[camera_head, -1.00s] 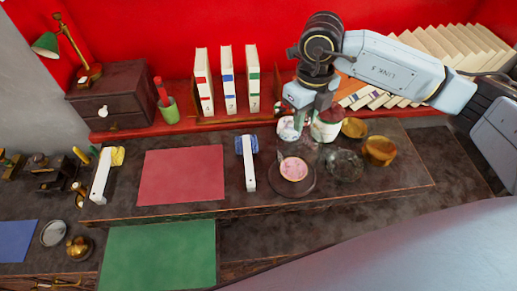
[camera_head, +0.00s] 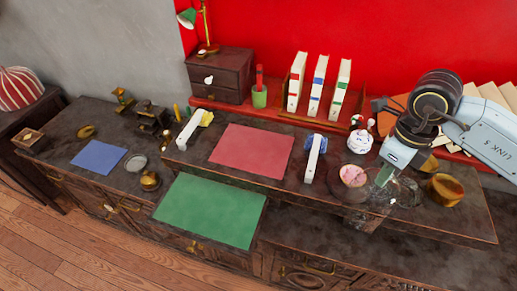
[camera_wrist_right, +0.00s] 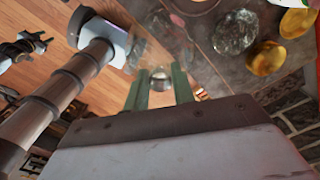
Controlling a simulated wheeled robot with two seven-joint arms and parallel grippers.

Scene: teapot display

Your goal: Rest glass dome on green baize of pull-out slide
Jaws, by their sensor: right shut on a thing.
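The green baize (camera_head: 212,212) of the pull-out slide lies flat and bare at the front of the desk in the head view. My right gripper (camera_head: 384,178) is above the right part of the desk, to the right of the baize. In the right wrist view, its fingers (camera_wrist_right: 161,88) are closed on the small round knob of the clear glass dome (camera_wrist_right: 160,77). The dome's wall is hard to make out; in the head view it blends with the glassware below.
A pink-filled bowl (camera_head: 353,175), a white patterned pot (camera_head: 360,141), a dark glass piece (camera_head: 408,192) and a brass bowl (camera_head: 444,188) crowd the raised desk.

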